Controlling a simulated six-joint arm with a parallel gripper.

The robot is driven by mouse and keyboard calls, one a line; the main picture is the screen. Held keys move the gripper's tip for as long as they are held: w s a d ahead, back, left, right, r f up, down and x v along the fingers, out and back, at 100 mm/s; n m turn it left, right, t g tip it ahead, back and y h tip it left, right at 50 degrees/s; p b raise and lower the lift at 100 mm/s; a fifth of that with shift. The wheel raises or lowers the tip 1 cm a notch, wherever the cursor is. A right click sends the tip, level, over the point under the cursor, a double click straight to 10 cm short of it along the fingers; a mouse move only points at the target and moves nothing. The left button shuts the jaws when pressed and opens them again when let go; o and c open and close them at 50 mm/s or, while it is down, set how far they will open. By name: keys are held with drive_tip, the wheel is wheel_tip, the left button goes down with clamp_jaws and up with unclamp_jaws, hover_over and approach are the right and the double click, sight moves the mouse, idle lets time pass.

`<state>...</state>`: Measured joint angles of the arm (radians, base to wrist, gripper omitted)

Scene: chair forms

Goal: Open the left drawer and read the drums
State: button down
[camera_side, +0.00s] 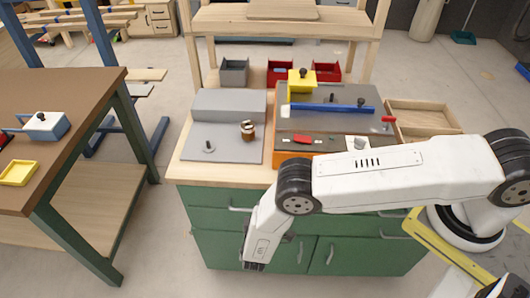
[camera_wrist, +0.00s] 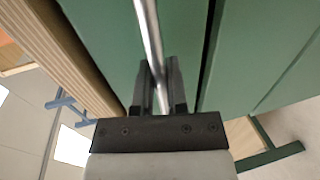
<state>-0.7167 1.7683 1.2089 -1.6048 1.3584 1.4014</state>
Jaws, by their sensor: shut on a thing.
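My gripper (camera_wrist: 161,88) is shut on a silver bar handle (camera_wrist: 149,30) on a green cabinet front in the wrist view. Both dark fingers lie close along the bar. In the side view, my gripper (camera_side: 252,266) is low in front of the left half of the green cabinet (camera_side: 212,238), and its fingertips are hidden. A horizontal handle (camera_side: 239,209) shows on the upper left drawer, partly behind my arm. I cannot tell there whether the drawer stands open. No drums can be made out inside a drawer.
On the wooden bench top are a grey plate (camera_side: 220,145), a small brown round part (camera_side: 248,130), a blue bar (camera_side: 330,108), a yellow block (camera_side: 301,82) and a red part (camera_side: 303,139). Door handles (camera_side: 330,255) stick out below. A brown table (camera_side: 80,90) stands left.

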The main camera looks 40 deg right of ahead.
idle(0.8)
drive_tip(key=f+v, duration=0.2)
drive_tip(key=v, duration=1)
drive_tip(key=shift+s+a+f, duration=0.25)
drive_tip(key=shift+s+a, duration=0.15)
drive_tip(key=shift+a, duration=0.1)
drive_tip(key=c, duration=0.7)
unclamp_jaws()
drive_tip(key=shift+s, duration=0.1)
